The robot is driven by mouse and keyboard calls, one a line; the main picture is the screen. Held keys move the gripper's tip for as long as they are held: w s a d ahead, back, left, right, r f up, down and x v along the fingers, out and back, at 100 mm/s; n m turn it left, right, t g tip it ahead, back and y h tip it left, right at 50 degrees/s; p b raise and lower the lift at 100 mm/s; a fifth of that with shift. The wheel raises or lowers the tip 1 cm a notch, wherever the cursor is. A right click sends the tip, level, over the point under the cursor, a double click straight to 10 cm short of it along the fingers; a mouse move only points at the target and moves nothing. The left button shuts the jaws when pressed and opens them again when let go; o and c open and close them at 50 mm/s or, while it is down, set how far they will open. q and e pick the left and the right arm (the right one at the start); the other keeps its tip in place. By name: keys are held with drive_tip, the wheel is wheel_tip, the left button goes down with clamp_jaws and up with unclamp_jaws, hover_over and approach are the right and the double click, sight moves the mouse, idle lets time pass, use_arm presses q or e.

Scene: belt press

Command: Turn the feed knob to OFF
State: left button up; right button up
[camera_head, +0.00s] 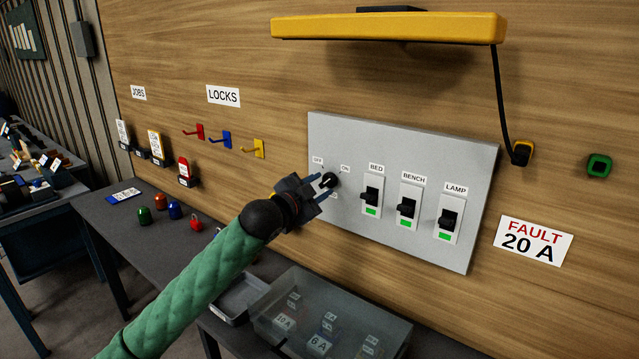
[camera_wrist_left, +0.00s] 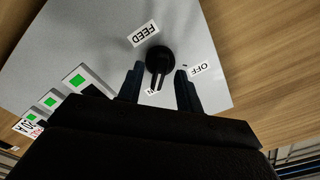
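The black feed knob (camera_head: 330,180) sits at the left end of the grey switch panel (camera_head: 340,135). Its OFF label (camera_head: 318,160) is up and left of it, and its ON label (camera_head: 345,168) up and right. In the left wrist view the panel is upside down; the knob (camera_wrist_left: 159,60) has its ridge pointing at the partly hidden ON label, away from the OFF label (camera_wrist_left: 200,69). My left gripper (camera_head: 321,187) is at the knob, its fingers (camera_wrist_left: 160,88) open, one on each side of the ridge, with visible gaps. My right gripper is not in view.
Switches marked BED (camera_head: 372,194), BENCH (camera_head: 408,208) and LAMP (camera_head: 449,222) stand right of the knob. A yellow lamp bar (camera_head: 390,27) juts out above the panel. Hooks (camera_head: 222,139) and a clear-lidded box (camera_head: 330,325) are nearby.

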use_arm(q)
drive_tip(key=shift+w+d, duration=0.15)
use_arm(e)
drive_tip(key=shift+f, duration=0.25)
use_arm(q)
clamp_jaws()
